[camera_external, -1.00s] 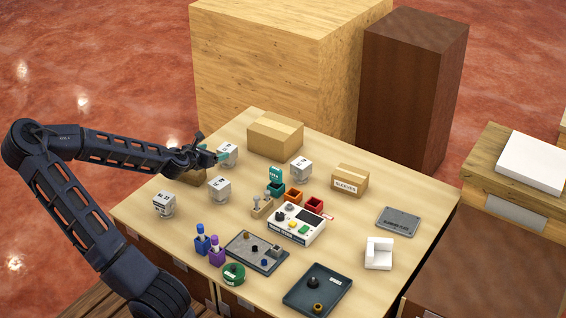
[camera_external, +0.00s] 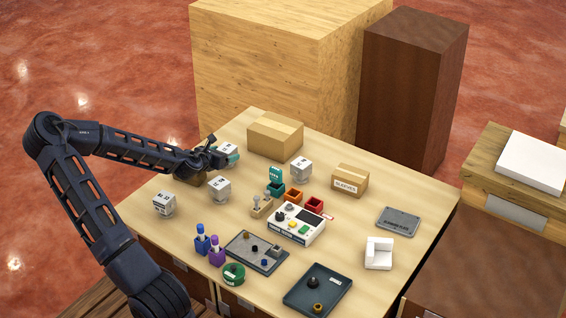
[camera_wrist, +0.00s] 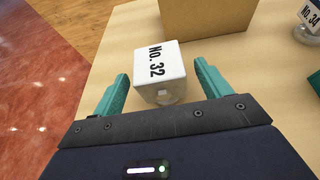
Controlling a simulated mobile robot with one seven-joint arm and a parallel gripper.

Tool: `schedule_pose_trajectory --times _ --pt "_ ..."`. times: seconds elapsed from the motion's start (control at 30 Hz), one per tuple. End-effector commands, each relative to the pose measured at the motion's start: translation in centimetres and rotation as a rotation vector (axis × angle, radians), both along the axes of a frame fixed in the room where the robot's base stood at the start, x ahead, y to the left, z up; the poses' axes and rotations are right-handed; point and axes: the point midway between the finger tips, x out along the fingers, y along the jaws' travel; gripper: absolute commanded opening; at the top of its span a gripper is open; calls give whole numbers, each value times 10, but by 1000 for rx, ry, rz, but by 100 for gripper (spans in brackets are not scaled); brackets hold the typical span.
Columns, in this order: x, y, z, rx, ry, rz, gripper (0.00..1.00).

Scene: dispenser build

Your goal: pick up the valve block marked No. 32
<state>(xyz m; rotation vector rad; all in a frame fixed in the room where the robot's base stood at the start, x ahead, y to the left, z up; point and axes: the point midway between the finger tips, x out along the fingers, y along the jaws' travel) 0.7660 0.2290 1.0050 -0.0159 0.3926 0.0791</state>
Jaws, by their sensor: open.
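The valve block marked No. 32 (camera_wrist: 160,68) is a white cube with black lettering and a clear round part on its near side. It stands on the table between the two teal fingers of my gripper (camera_wrist: 158,90) in the wrist view. The fingers are open, one on each side of the block, with a gap showing at both sides. In the external view my gripper (camera_external: 226,158) is at the block (camera_external: 229,148) near the table's back left edge and partly covers it.
A cardboard box (camera_external: 275,136) stands just behind the block. Other white valve blocks stand nearby (camera_external: 219,189), (camera_external: 164,204), and one marked No. 34 (camera_wrist: 310,18) is at the right in the wrist view. The table edge is close on the left.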

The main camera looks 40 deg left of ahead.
Motion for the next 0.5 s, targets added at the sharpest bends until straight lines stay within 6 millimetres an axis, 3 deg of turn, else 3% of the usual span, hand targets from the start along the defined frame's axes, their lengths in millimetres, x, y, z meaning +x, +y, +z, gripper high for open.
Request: schedule_pose_trajectory --times 0.3,0.5 --pt "34 1 -12 0 0 -1 76" --pt "41 3 -14 1 -1 0 76"
